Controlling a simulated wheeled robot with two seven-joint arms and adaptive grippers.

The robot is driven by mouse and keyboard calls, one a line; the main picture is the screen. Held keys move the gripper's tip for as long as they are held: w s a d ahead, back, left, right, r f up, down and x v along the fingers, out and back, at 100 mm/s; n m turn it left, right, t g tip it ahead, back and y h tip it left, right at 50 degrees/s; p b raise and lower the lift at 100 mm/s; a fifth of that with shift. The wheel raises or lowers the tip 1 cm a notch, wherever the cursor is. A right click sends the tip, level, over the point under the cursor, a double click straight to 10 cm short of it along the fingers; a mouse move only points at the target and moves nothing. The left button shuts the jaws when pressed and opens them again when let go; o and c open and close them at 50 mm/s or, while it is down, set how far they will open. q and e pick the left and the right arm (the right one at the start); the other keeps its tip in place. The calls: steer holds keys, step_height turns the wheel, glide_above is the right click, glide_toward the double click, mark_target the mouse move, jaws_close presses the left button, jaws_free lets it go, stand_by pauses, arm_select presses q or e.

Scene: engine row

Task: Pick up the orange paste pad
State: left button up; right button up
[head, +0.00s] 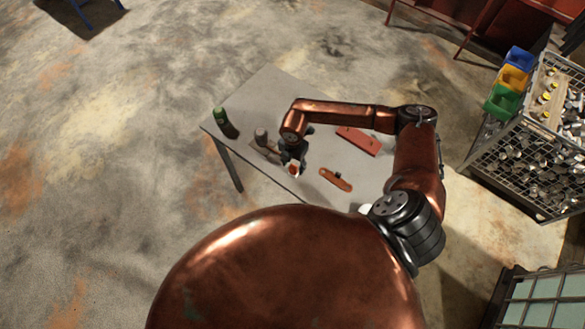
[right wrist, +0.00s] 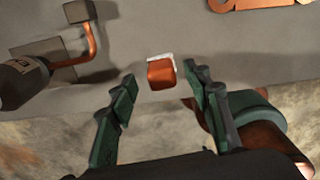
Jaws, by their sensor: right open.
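The orange paste pad (right wrist: 161,73) is a small orange block with a white edge. It lies on the grey table near its front edge. In the head view the pad (head: 293,170) shows just under my right gripper (head: 292,162). In the right wrist view my right gripper (right wrist: 160,95) is open, with one finger to each side of the pad's near end and a gap on both sides. The fingers do not touch the pad. My left gripper is not in view.
On the grey table (head: 270,88) stand a green can (head: 221,116) and a grey device with a copper pipe (right wrist: 92,42). A red box (head: 358,141) and an orange tool (head: 336,180) lie to the right. A wire crate (head: 525,160) stands at the far right.

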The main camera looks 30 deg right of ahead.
steer(key=shift+s+f, duration=0.1)
steer(key=shift+f, duration=0.9)
steer(key=c, duration=0.6)
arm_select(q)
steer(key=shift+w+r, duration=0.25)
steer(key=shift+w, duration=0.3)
arm_select(e)
steer(key=c, duration=0.6)
